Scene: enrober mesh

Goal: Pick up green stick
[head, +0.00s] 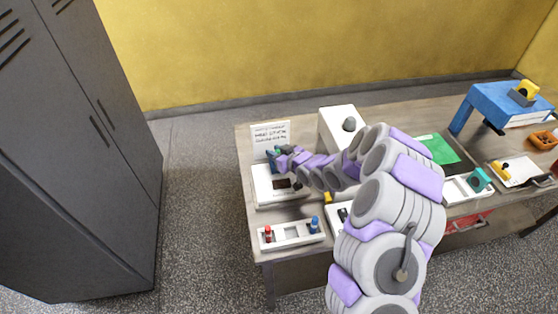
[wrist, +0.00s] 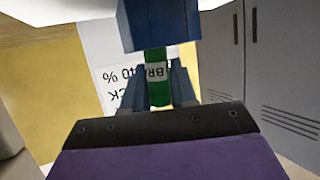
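The green stick (wrist: 157,92), with a white label, is between the fingers of my gripper (wrist: 158,84) in the wrist view. The blue fingers lie close along both its sides, with no clear gap. A blue block (wrist: 160,22) meets one end of the stick; I cannot tell whether the stick is still seated in it. In the head view, my gripper (head: 279,157) is over the back of a white tray (head: 262,192) at the table's left. The stick is small there and mostly hidden by the gripper.
A white sign (head: 270,135) stands behind the tray. A white box with a grey knob (head: 349,124) is to the right. A white rack (head: 290,236) with red and blue pieces lies in front. A grey locker (head: 80,150) stands left, across open floor.

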